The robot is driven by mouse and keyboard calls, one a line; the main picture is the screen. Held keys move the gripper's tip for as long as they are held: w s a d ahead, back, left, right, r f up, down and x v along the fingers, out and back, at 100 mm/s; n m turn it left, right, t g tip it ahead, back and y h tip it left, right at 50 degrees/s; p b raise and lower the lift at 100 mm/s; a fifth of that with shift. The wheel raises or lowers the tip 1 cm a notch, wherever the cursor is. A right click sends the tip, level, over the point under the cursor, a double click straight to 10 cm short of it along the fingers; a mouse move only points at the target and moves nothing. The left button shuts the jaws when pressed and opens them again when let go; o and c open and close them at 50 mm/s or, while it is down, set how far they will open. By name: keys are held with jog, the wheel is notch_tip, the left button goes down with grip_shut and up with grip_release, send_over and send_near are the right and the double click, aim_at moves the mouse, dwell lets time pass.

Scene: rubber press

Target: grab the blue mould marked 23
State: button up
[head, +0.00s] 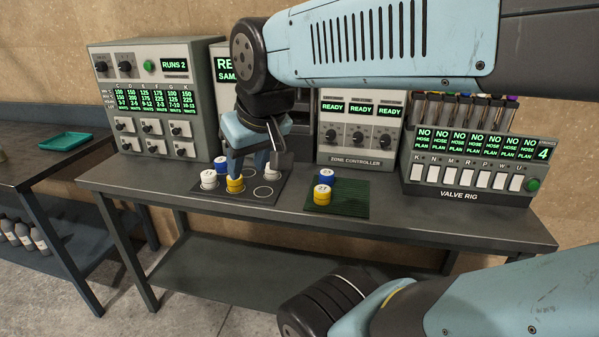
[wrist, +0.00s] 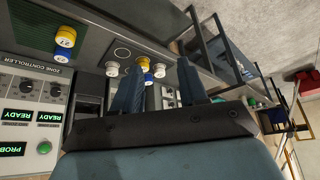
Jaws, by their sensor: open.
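Two blue moulds with white tops show. One (head: 327,177) stands on the green mat behind a yellow mould (head: 323,197) that seems marked 21; this pair also shows in the wrist view, blue (wrist: 61,56) and yellow (wrist: 65,37). The other blue mould (head: 220,162) stands at the back left of the dark ringed mat, near a white mould (head: 208,180) and a yellow mould (head: 236,185). I cannot read either blue mould's number surely. My gripper (head: 256,169) is open, pointing down over the ringed mat, left of the green mat, with nothing held.
The grey bench (head: 400,222) has clear room right of the green mat (head: 352,196). Behind stand the zone controller (head: 358,140), the valve rig (head: 465,180) and a panel with knobs (head: 150,105). A side table with a teal tray (head: 66,141) stands at left.

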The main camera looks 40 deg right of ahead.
jog(key=o, duration=0.3)
jog(key=shift+w+d, duration=0.2)
jog(key=shift+w, duration=0.05)
jog(key=o, duration=0.5)
jog(key=shift+n+g+h, duration=0.5)
jog(key=shift+n+g, duration=0.3)
jog(key=w+d, duration=0.1)
jog(key=w+d+f, duration=0.1)
jog(key=w+d, duration=0.1)
jog(key=shift+d+f, duration=0.3)
jog(key=shift+f, duration=0.1)
jog(key=shift+c, duration=0.2)
jog(key=w+d+f+n+g+h, duration=0.1)
jog(key=w+d+f, duration=0.1)
jog(key=d, duration=0.1)
jog(key=w+d+f+n+g+h, duration=0.1)
jog(key=w+d+f, duration=0.1)
jog(key=w, duration=0.1)
jog(key=w+d+f+n+g+h, duration=0.1)
jog(key=w+d+f+n, duration=0.1)
jog(key=d, duration=0.1)
jog(key=shift+w+d+g, duration=0.3)
jog(key=shift+w+g, duration=0.1)
jog(key=n+g+h, duration=0.4)
jog(key=n+h, duration=0.4)
jog(key=n, duration=0.1)
send_near(323, 173)
jog(key=x, duration=1.1)
jog(key=shift+d+f, duration=0.1)
jog(key=shift+d, duration=0.2)
